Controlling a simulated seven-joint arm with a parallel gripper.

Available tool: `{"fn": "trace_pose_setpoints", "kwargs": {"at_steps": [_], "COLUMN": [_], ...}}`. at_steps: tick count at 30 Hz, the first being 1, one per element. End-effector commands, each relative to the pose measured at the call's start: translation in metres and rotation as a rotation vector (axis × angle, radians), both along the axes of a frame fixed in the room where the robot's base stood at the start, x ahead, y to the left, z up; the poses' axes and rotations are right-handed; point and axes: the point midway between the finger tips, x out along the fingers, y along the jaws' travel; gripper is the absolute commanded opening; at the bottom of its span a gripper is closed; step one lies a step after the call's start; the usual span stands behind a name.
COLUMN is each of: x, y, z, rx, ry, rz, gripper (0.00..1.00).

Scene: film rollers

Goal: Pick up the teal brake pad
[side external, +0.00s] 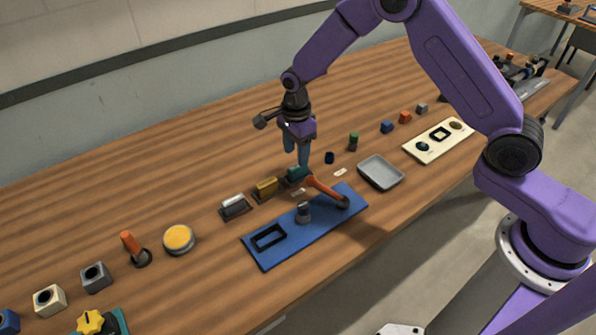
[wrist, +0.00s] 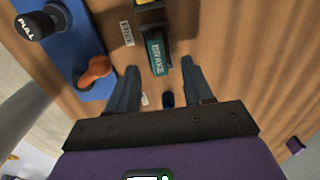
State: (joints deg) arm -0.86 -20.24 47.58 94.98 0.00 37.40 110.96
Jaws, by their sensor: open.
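The teal brake pad (side external: 297,173) lies on the table at the end of a short row of blocks, behind the blue board. In the wrist view the brake pad (wrist: 156,53) shows the word BRAKE and sits in a dark holder, ahead of and between my fingers. My gripper (side external: 297,160) points down above the table close to the pad, its fingers apart. In the wrist view my gripper (wrist: 160,75) is open with nothing between the fingertips. I cannot tell its exact height over the pad.
A yellow block (side external: 265,187) and a silver block (side external: 234,205) stand left of the pad. The blue board (side external: 285,236) carries an orange-handled lever (side external: 325,190) close in front. A grey tray (side external: 380,173) is to the right. The table behind the row is clear.

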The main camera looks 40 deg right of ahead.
Motion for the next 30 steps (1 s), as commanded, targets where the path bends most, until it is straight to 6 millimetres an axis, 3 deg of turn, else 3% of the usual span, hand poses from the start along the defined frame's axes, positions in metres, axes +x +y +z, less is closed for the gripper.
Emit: {"fn": "trace_pose_setpoints", "kwargs": {"at_steps": [12,21,22,26,27,30], "x": [-0.003,-0.003,-0.003,-0.003,-0.003,-0.003], "y": [-0.003,-0.003,-0.003,-0.003,-0.003,-0.003], "z": [-0.048,-0.052,-0.052,-0.052,-0.052,-0.052], "rx": [-0.001,0.0,0.0,0.0,0.0,0.0], "ry": [0.002,0.0,0.0,0.0,0.0,0.0], "rz": [-0.001,-0.001,-0.001,0.0,0.0,0.0], "gripper": [0.51,0.51,0.48,0.06,0.0,0.0]}}
